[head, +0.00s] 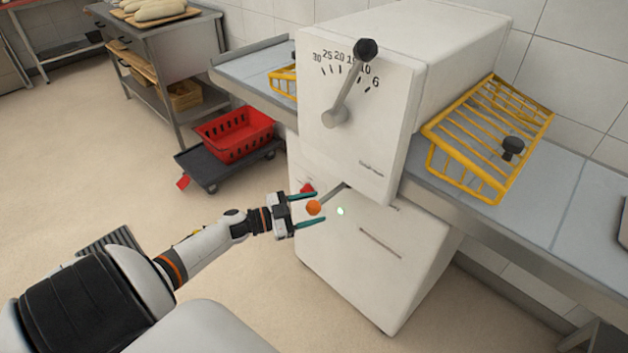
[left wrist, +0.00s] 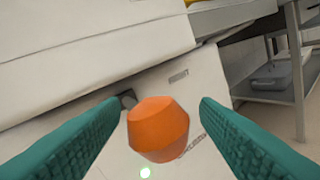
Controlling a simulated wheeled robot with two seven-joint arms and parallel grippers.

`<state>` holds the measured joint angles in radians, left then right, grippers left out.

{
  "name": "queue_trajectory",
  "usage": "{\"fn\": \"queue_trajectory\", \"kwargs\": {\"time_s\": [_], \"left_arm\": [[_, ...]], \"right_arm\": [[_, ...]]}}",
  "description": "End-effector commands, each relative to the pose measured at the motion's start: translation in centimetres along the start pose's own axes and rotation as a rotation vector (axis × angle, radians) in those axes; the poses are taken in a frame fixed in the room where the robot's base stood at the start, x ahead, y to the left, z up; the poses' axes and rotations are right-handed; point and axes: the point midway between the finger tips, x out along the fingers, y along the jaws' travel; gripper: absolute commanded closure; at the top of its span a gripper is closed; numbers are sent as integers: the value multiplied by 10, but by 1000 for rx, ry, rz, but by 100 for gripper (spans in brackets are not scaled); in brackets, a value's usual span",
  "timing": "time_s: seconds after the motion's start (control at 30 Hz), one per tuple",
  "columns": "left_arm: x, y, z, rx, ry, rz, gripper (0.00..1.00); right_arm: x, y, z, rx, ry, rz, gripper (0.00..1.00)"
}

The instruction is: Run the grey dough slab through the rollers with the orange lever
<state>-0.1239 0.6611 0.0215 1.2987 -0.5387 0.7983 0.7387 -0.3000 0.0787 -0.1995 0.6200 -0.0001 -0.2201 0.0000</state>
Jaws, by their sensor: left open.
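The white roller machine (head: 350,130) stands in the middle of the head view. The orange lever knob (head: 314,208) sits at the end of a short grey rod on the machine's front. My left gripper (head: 312,209) is open with its two teal fingers on either side of the knob. In the left wrist view the orange knob (left wrist: 158,129) lies between the open fingers, with a gap on both sides. The black-knobbed thickness lever (head: 350,85) points up and right, near the 15 and 10 marks. I see no grey dough slab. My right gripper is out of the head view.
Yellow wire guards (head: 490,135) stand over the grey belt table (head: 560,190) on the right; another belt table (head: 245,70) extends left. A red crate (head: 237,135) sits on a dark dolly. A metal table (head: 165,50) holds loaves.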

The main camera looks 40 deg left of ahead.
Motion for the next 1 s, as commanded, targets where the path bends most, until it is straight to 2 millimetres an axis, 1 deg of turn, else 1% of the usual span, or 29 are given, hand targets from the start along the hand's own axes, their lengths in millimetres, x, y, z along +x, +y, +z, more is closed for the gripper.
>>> {"fn": "queue_trajectory", "kwargs": {"time_s": [0.3, 0.4, 0.5, 0.6, 0.7, 1.0], "left_arm": [[-66, -2, -2, -2, 5, -3, 44], [-84, -2, -1, 0, 4, -4, 44], [-98, -2, -1, -2, 3, -5, 44], [-106, -2, -1, -1, 2, -4, 44], [-109, -2, 0, 0, 0, -4, 44], [-109, -2, 0, 0, 0, -4, 44]], "right_arm": [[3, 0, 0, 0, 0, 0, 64], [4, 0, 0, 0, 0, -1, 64], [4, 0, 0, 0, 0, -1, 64], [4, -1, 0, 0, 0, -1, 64], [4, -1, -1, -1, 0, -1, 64], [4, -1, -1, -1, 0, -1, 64]]}}
